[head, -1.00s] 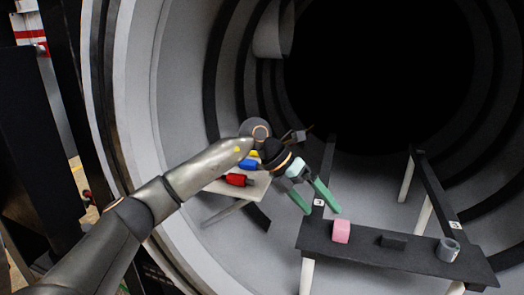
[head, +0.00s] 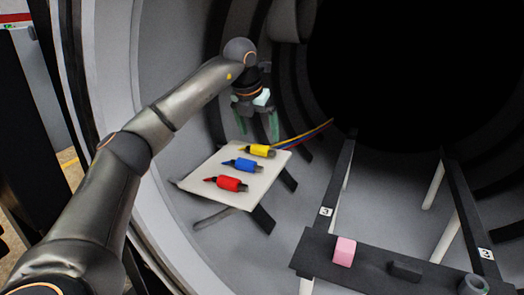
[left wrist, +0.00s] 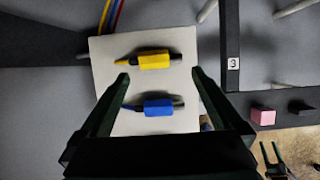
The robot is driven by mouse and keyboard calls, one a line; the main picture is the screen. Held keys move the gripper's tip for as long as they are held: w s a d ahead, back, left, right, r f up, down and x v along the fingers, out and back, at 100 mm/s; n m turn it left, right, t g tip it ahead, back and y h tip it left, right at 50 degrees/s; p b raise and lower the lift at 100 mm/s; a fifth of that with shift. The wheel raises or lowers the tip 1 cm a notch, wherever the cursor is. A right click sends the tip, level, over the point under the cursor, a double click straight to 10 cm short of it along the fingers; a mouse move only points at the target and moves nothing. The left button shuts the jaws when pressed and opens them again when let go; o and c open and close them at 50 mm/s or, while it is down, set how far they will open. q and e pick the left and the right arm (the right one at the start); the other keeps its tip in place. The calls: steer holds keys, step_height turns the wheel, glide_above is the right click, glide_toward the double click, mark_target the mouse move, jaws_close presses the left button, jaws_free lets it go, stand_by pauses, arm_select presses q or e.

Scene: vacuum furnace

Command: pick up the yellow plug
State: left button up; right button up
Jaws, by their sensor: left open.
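The yellow plug (head: 259,151) lies on a white board (head: 190,177), at the far end of a row of three plugs. In the left wrist view the yellow plug (left wrist: 156,60) lies crosswise, just beyond the fingertips. My left gripper (head: 257,138) is open and empty above the far edge of the board. In the left wrist view its green fingers (left wrist: 158,80) are spread wide, with the blue plug (left wrist: 153,106) showing between them. The blue plug (head: 243,165) is beside the yellow one.
A red plug (head: 229,184) lies at the board's near end. Colored cables (head: 305,133) run behind the board. A dark shelf (head: 320,252) at right holds a pink block (head: 344,251), a dark block (head: 405,268) and a grey ring (head: 472,285). The curved furnace wall (head: 165,80) encloses the space.

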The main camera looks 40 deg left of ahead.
mark_target(263, 147)
arm_select(q)
steer(key=shift+p+x, duration=0.3)
steer(key=shift+x, duration=2.75)
steer(key=shift+d, duration=0.1)
steer(key=c, duration=1)
steer(key=shift+c, duration=0.3)
steer(key=shift+r, duration=0.2)
